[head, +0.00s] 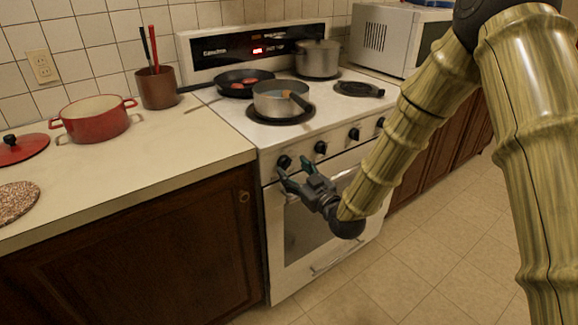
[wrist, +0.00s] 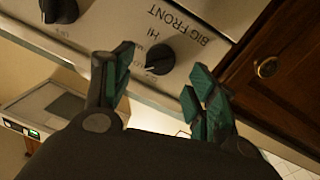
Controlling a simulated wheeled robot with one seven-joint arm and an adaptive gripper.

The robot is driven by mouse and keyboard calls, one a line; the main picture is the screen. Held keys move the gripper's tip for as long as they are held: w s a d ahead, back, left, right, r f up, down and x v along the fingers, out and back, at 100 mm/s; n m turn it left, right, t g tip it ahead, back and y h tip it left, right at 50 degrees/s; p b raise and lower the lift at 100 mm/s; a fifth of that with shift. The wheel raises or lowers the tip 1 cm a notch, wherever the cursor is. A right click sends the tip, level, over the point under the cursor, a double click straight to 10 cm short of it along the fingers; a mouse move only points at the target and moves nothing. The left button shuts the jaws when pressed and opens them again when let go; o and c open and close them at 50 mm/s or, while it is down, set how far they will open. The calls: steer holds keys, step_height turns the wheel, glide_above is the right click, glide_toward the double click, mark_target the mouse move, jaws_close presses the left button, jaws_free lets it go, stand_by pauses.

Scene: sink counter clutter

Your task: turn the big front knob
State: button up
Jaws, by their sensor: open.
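The big front knob (head: 284,162) is the black knob at the left end of the white stove's front panel. In the wrist view the knob (wrist: 159,57) sits beside the printed words "BIG FRONT" and "HI", upside down in the picture. My gripper (head: 294,168) is in front of the panel at this knob in the head view. In the wrist view my gripper (wrist: 158,75) is open, its green-padded fingertips apart on either side of the knob. I see no finger contact with the knob.
More knobs (head: 320,148) line the panel to the right. A saucepan (head: 281,100), a skillet (head: 243,83) and a lidded pot (head: 318,58) stand on the stove top. A brown cabinet (head: 150,250) adjoins on the left.

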mark_target(288, 165)
steer(key=shift+x, duration=2)
steer(key=c, duration=1)
steer(key=shift+c, duration=0.2)
